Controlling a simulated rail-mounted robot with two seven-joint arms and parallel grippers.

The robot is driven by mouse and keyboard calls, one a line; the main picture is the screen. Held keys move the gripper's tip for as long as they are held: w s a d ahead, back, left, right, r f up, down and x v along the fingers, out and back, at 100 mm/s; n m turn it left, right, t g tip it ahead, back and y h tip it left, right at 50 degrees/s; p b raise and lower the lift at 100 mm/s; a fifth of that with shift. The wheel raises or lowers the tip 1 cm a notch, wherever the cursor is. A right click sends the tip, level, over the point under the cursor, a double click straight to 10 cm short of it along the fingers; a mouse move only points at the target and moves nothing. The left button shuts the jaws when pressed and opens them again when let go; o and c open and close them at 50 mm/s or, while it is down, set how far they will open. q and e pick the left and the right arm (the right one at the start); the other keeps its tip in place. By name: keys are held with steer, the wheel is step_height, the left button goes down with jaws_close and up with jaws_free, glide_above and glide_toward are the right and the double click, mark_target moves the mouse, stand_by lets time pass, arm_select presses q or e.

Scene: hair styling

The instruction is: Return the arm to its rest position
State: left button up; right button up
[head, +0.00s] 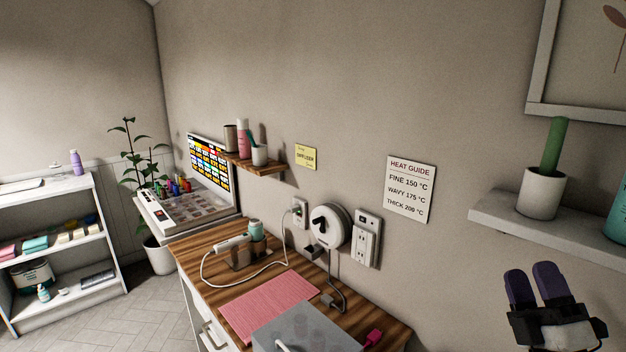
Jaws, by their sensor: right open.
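My right gripper (534,287) is at the lower right of the head view, with its two dark purple fingers pointing up. The fingers stand a little apart and nothing shows between them. It is in front of the bare wall, below the grey wall shelf (550,238), and appears clear of it. My left gripper is not in view. The wooden counter (195,262) lies to the left of the right gripper.
The counter holds a pink mat (262,303), a grey translucent box (305,330) and a white corded tool (232,244). A round dial unit (331,226) and outlets (366,238) are on the wall. A cactus pot (541,194) stands on the shelf above the gripper.

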steer(key=s+a+f+m+g+h+p, duration=0.15)
steer(key=s+f+m+g+h, duration=0.25)
steer(key=f+m+g, duration=0.5)
steer(key=s+f+m+g+h+p, duration=0.2)
steer(key=s+f+m+g+h, duration=0.3)
steer(key=f, duration=0.7)
steer(key=s+a+f+m+g+y+p, duration=0.1)
steer(key=s+a+f+g+y+p, duration=0.1)
steer(key=s+f, duration=0.3)
steer(key=s+a+f+m+g+y+p, duration=0.1)
steer(key=s+a+f+g+y+p, duration=0.1)
steer(key=s, duration=0.9)
steer(key=s+a+f+m+g+y+p, duration=0.1)
steer(key=s+a+f+g+y+p, duration=0.1)
steer(key=s+a+f+g, duration=0.2)
steer(key=s+a+f, duration=0.2)
steer(key=s+f, duration=0.2)
steer(key=shift+s+f+m+g, duration=0.25)
steer(key=shift+s+m+g, duration=0.05)
